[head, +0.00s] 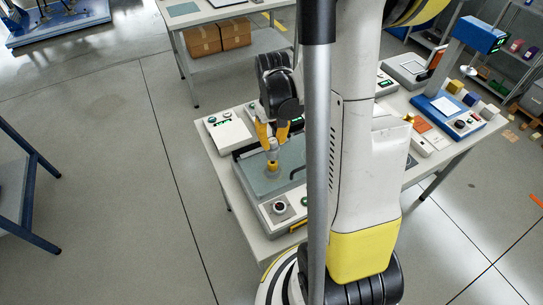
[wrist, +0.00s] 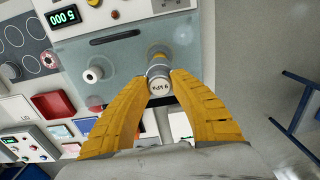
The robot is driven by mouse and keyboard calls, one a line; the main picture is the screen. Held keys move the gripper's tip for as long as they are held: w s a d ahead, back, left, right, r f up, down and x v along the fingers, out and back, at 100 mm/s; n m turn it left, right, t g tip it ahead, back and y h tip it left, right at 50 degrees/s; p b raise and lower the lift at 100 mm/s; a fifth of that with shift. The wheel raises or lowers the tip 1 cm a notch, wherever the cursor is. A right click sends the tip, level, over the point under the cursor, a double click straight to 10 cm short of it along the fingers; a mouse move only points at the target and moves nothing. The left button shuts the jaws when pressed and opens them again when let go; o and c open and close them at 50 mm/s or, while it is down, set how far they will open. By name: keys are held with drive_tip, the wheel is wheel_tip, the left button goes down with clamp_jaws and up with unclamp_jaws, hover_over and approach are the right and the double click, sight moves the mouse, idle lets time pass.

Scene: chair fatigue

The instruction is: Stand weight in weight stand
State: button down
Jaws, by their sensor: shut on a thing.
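The weight is a grey metal cylinder with a pale, printed round top (wrist: 158,88). In the head view the weight (head: 272,154) is upright, with a yellow-orange band near its lower end. My gripper (head: 274,138) has yellow fingers and is shut on the weight from above. In the wrist view my gripper (wrist: 160,84) has one fingertip on each side of it. The weight is over the grey-green plate of a bench device (head: 287,165); I cannot tell whether its foot touches. I cannot make out the weight stand for certain.
A black handle (wrist: 115,37) and a pale round knob (wrist: 93,75) are close to the weight. A dark panel with several ring outlines (wrist: 25,45) lies at the left. A white instrument (head: 228,130) stands on the table's left side. My arm hides the table's middle.

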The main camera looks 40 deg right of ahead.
drive_tip(key=shift+r+p, duration=1.3)
drive_tip(key=shift+r, duration=0.7)
